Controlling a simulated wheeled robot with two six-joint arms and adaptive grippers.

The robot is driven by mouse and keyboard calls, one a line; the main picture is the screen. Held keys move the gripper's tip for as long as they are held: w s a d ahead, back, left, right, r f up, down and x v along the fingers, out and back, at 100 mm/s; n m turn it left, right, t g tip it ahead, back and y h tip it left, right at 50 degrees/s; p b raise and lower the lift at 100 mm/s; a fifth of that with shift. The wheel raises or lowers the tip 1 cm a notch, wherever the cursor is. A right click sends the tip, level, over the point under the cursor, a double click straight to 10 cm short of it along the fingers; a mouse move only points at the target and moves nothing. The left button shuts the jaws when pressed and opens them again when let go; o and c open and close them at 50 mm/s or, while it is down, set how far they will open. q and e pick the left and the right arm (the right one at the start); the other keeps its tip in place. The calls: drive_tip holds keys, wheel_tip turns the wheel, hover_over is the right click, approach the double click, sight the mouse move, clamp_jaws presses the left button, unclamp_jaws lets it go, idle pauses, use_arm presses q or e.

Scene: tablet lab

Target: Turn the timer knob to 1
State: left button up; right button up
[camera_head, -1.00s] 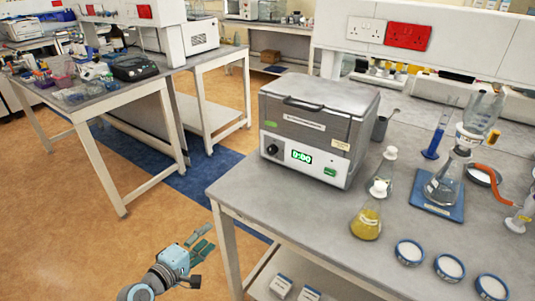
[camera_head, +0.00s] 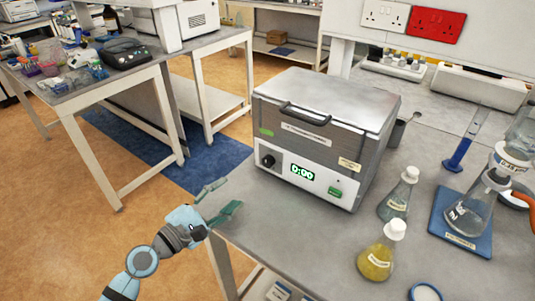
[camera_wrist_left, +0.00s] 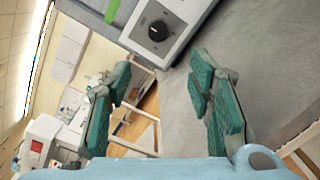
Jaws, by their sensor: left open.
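The grey box-shaped machine (camera_head: 322,112) stands on the lab bench with its lid shut. Its black timer knob (camera_head: 268,161) is at the left of the white front panel. A lit green display (camera_head: 303,172) right of the knob seems to read 0:00. My left gripper (camera_head: 222,199) is open and empty near the bench's front left corner, in front of and below the knob, apart from it. In the left wrist view the knob (camera_wrist_left: 158,30) shows at the top, beyond and between the open green fingers (camera_wrist_left: 160,100). My right gripper is not in view.
A flask of yellow liquid (camera_head: 377,260) and a clear stoppered flask (camera_head: 398,195) stand right of the machine. A blue stand (camera_head: 462,237) with a flask is farther right. The bench top (camera_head: 290,235) before the machine is clear.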

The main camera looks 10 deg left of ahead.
use_arm(q)
approach(265, 164)
drive_tip(key=x, duration=0.3)
drive_tip(key=shift+d+r, duration=0.2)
drive_tip(key=shift+r, duration=0.1)
drive_tip(key=x, duration=0.5)
drive_tip(key=shift+w+a+f, duration=0.1)
drive_tip(key=shift+w+f, duration=0.2)
drive_tip(key=shift+f, duration=0.05)
drive_tip(key=shift+w, duration=0.15)
drive_tip(key=shift+r, duration=0.2)
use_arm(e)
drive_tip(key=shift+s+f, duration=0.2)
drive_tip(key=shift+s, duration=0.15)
use_arm(q)
clamp_jaws()
drive_tip(key=shift+f, duration=0.1)
drive_tip(key=shift+b, duration=0.3)
